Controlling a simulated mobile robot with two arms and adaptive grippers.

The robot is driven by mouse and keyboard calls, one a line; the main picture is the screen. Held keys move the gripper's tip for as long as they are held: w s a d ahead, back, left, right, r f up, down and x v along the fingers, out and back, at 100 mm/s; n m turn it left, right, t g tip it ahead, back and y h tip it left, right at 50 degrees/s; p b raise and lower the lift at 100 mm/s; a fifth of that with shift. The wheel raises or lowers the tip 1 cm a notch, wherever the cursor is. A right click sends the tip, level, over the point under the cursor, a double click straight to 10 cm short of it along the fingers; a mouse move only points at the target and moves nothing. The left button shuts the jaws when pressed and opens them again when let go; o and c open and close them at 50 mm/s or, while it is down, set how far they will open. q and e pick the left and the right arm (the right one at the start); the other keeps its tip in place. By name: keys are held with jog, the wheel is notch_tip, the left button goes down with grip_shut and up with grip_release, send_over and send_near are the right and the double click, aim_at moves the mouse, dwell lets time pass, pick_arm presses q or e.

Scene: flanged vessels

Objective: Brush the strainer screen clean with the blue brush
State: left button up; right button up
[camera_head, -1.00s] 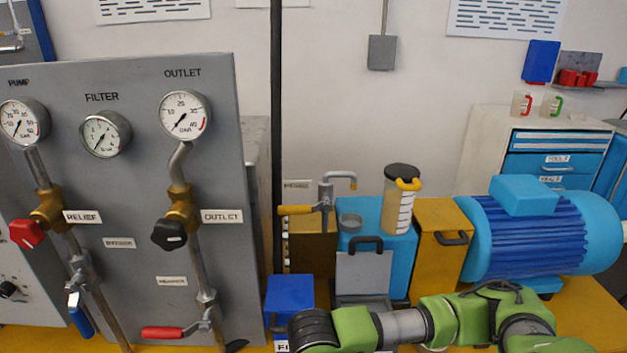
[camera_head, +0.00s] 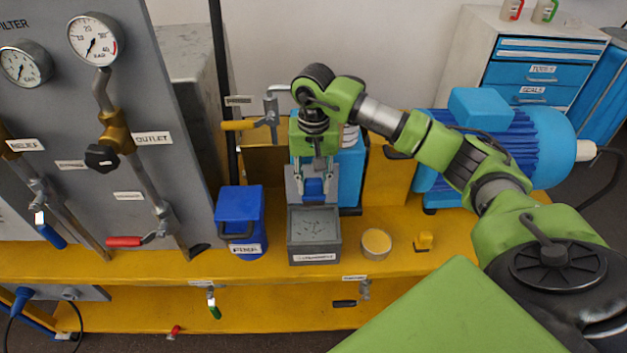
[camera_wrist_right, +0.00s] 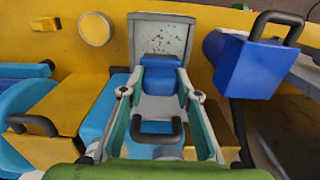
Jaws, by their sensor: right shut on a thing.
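The blue brush (camera_head: 315,187) is a small blue block between the fingers of my right gripper (camera_head: 315,192), which is shut on it. The brush also shows in the right wrist view (camera_wrist_right: 160,72). The strainer screen (camera_head: 314,222) is a pale, speckled face inside a grey open tray (camera_head: 314,257) on the yellow bench. In the right wrist view the speckled screen (camera_wrist_right: 161,36) lies just beyond the brush. The gripper is at the tray's back edge; I cannot tell whether the brush touches the screen. Its bristles are hidden. My left gripper is out of view.
A blue bin (camera_head: 239,215) stands left of the tray. A round cup with yellowish contents (camera_head: 376,243) and a small yellow block (camera_head: 424,240) stand to the right.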

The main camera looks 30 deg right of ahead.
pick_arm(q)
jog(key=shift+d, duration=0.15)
pick_arm(e)
jog(key=shift+f, duration=0.2)
jog(key=shift+f+b, duration=0.45)
jog(key=shift+f, duration=0.15)
notch_tip(320, 180, down, 8)
jog(key=b, duration=0.5)
pick_arm(q)
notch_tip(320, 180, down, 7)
jog(key=b, duration=0.1)
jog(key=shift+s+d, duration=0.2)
pick_arm(e)
jog(key=shift+f, duration=0.5)
pick_arm(q)
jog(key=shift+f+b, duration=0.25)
jog(key=shift+b, duration=0.05)
pick_arm(e)
jog(key=shift+f, duration=0.25)
jog(key=shift+s+a+r, duration=0.1)
jog(key=shift+s+a, duration=0.1)
jog(key=shift+a, duration=0.55)
jog(key=shift+s+a, duration=0.25)
jog(key=shift+a, duration=0.45)
jog(key=shift+s+a+r, duration=0.1)
jog(key=shift+s+a, duration=0.1)
jog(key=shift+a, duration=0.55)
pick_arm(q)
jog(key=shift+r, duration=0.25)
